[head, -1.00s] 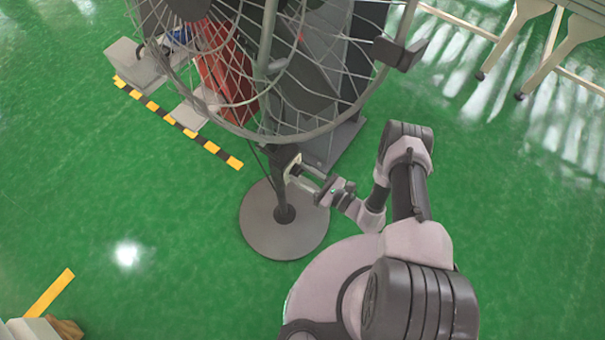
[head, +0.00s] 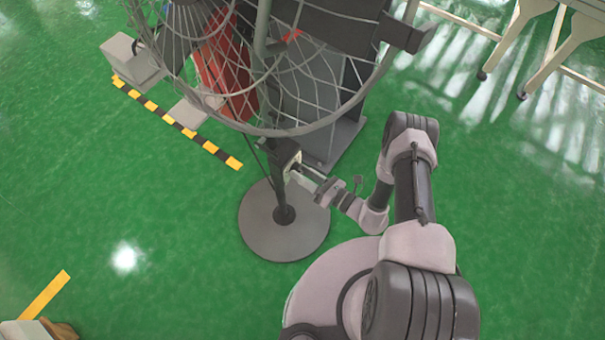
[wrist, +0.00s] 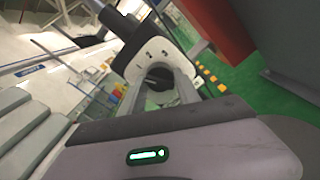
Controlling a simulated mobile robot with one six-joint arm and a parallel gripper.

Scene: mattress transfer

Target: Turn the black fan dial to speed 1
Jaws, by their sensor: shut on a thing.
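The black fan dial (wrist: 158,76) sits on a white control plate (wrist: 155,52) with small printed marks, on the fan's dark pole housing. My gripper (wrist: 160,84) is shut on the dial, with one finger on each side of it. The fingers hide part of the dial, and I cannot read its setting. In the head view my gripper (head: 297,172) reaches the control box on the fan pole (head: 281,190) from the right. The dial itself is too small to make out there.
The wire fan cage (head: 290,130) overhangs the control box. The round grey fan base (head: 262,232) stands on green floor. Behind it are a grey box (head: 128,62), a red object (head: 222,70) and a yellow-black strip (head: 180,127). White table legs (head: 520,45) stand at upper right.

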